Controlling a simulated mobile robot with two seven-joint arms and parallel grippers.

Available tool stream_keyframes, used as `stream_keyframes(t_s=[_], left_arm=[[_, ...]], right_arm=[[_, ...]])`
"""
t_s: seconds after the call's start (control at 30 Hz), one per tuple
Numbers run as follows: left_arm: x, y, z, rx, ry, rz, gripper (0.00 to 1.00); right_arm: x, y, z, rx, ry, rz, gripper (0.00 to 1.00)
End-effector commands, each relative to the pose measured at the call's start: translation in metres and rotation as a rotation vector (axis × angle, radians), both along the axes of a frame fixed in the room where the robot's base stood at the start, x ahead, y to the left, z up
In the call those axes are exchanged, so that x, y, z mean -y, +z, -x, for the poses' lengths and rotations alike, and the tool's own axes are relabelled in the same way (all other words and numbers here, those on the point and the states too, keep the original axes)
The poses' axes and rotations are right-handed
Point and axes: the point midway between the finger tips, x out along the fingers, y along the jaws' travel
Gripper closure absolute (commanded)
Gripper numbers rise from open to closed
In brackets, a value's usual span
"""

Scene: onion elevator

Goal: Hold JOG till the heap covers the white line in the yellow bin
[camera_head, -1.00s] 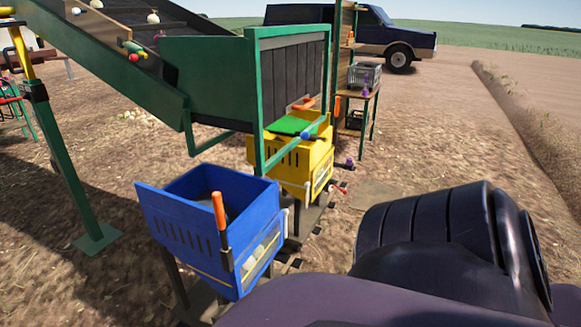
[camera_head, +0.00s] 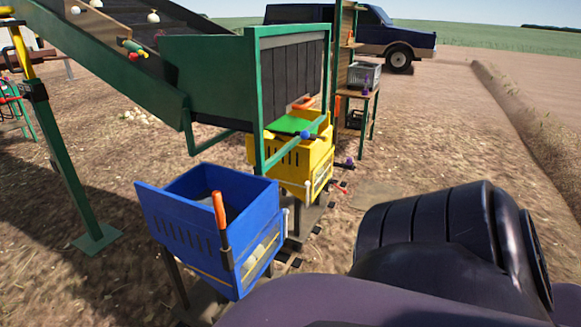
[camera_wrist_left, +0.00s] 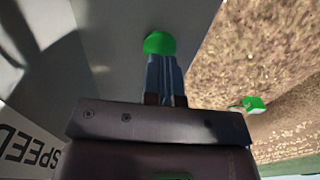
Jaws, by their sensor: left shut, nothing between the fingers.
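The yellow bin (camera_head: 322,160) stands under the green-framed chute end of the conveyor in the head view. A green flap (camera_head: 290,125) lies over its opening, so I cannot see the heap or the white line inside. In the left wrist view my left gripper (camera_wrist_left: 160,56) is shut and empty, with its fingertips at a green button (camera_wrist_left: 160,42) on a grey panel (camera_wrist_left: 112,40). I cannot tell whether they press it, and no JOG lettering is readable. My right gripper is out of view.
A blue bin (camera_head: 165,225) with an orange-handled lever (camera_head: 219,210) stands nearer than the yellow bin. A few onions (camera_head: 153,17) show on the inclined conveyor. A grey crate (camera_head: 365,75) sits on a stand behind. A dark truck is parked beyond; open ground lies right.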

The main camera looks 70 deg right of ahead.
Motion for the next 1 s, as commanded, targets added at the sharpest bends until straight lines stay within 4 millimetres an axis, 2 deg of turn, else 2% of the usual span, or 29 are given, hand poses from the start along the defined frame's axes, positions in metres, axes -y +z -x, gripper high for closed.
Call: stream_keyframes(t_s=[0.63,1.0], left_arm=[[0.000,-0.017,0.000,0.000,0.000,0.000,1.00],[0.000,-0.026,0.000,0.000,0.000,0.000,1.00]], right_arm=[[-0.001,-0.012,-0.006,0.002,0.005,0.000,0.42],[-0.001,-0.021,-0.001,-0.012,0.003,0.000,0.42]])
